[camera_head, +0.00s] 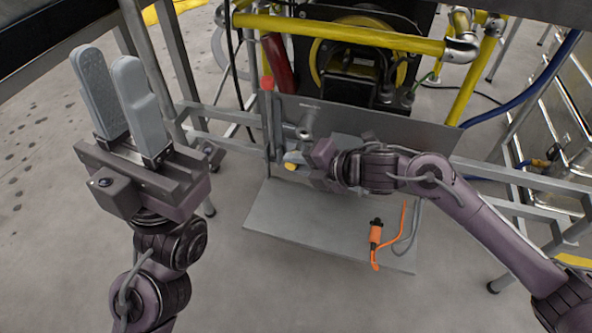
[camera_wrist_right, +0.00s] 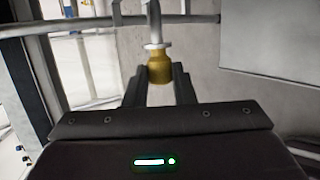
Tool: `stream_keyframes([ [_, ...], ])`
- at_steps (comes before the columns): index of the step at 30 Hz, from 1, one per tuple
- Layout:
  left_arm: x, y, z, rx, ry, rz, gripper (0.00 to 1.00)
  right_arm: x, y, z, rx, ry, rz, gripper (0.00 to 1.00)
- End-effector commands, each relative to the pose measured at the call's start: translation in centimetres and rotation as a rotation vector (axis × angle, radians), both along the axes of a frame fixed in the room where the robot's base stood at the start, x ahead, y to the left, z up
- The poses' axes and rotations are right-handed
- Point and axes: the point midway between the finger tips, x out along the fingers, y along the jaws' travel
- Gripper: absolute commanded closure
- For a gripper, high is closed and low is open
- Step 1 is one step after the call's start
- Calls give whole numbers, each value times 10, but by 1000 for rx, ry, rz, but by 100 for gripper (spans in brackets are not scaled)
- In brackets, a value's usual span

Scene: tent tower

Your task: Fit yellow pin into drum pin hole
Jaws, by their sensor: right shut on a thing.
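The yellow pin (camera_wrist_right: 160,68) shows in the right wrist view as a yellow grip with a metal shaft pointing away from me. My right gripper (camera_wrist_right: 159,85) is shut on its yellow part. In the head view, the yellow end of the pin (camera_head: 291,166) shows at the tip of my right gripper (camera_head: 301,164), in front of the grey upright panel. A black drum-like unit with a yellow ring (camera_head: 318,64) stands behind the panel. I cannot make out the pin hole. My left gripper (camera_head: 108,65) is raised at the left, open and empty.
A grey plate (camera_head: 290,222) lies below the upright panel (camera_head: 430,128). An orange tool (camera_head: 375,240) with a cable hangs at its right. A yellow pipe frame (camera_head: 340,34) crosses above.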

Motion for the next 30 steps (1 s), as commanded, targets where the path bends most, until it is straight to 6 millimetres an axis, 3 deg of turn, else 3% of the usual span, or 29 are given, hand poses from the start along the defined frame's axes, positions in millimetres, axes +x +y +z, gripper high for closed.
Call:
stream_keyframes([
  [7, 0, 0, 0, 0, 0, 0, 74, 10, -3, 1, 1, -1, 2, 100],
  [30, 0, 0, 2, 0, 1, 1, 74, 11, -4, 1, 1, 0, 1, 100],
])
